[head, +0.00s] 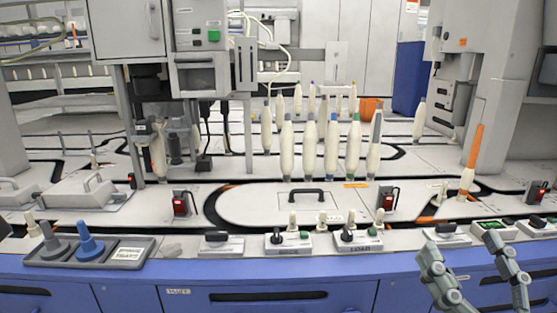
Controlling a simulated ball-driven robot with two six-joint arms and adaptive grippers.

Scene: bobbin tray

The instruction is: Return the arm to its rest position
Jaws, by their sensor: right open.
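My right gripper (461,242) is at the lower right, with its two grey fingers spread wide apart. It points up and away over the front edge of the bench, and I see nothing held between the fingers. My left gripper is not in view. A dark grey tray (45,250) lies at the front left of the bench, far to the left of my right gripper. A grey peg-like piece (52,243) and a blue one (90,242) stand in it, beside a white label (128,254).
Several cream bobbins (310,148) stand upright behind the oval track plate with a black handle (307,195). Small control boxes (358,242) line the front ledge, some close to my right gripper. A bobbin with an orange top (474,150) stands at right. Blue drawers (260,298) are below.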

